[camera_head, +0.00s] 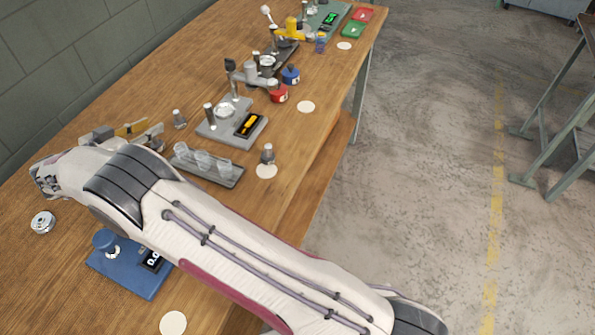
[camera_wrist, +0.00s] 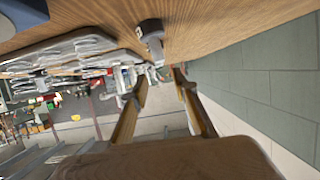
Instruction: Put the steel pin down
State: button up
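My gripper (camera_wrist: 160,80) shows in the wrist view with its two brownish-yellow fingers apart and no object seen between them. In the head view it shows (camera_head: 140,130) behind my pale wrist, low over the left part of the bench and partly hidden. A short grey metal peg with a wider base (camera_head: 180,119) stands on the bench just right of the fingers. A grey peg (camera_wrist: 151,32) also shows close by the fingertips in the wrist view. A similar grey peg (camera_head: 268,154) stands by a cream disc. I cannot tell for sure which is the steel pin.
A grey rack with clear cups (camera_head: 210,166) and a grey display stand (camera_head: 231,122) lie right of the gripper. A blue display unit (camera_head: 130,268) and a silver round part (camera_head: 43,222) are near the front. Red and blue pots stand farther back.

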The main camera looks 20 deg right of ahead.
jog(key=w+d+r+n+t+y, duration=0.1)
jog(key=w+d+r+t+y, duration=0.2)
jog(key=r, duration=0.7)
jog(key=w+r+n+t+y, duration=0.15)
jog(key=w+r, duration=0.35)
jog(key=r, duration=0.5)
jog(key=s+d+r+n+t+y, duration=0.1)
jog(key=s+d+r+n+y, duration=0.1)
jog(key=s+r+y, duration=0.35)
jog(key=s+d+r+n+y, duration=0.2)
jog(key=r, duration=0.6)
jog(key=s+d+f+n+g+y, duration=0.1)
jog(key=s+d+g, duration=0.15)
jog(key=s, duration=0.55)
jog(key=s+d+n+g+y, duration=0.15)
jog(key=s+d, duration=0.25)
jog(key=s, duration=0.4)
jog(key=s+d+f+g+h, duration=0.1)
jog(key=s+d+f, duration=0.4)
jog(key=s, duration=0.5)
jog(key=s+d+f+g+h, duration=0.2)
jog(key=s+d+f, duration=0.3)
jog(key=s, duration=0.5)
jog(key=s+d+f+g+h, duration=0.2)
jog(key=s+d+f, duration=0.3)
jog(key=s, duration=0.5)
jog(key=shift+f+g, duration=0.35)
jog(key=shift+f, duration=0.1)
jog(key=shift+o, duration=0.8)
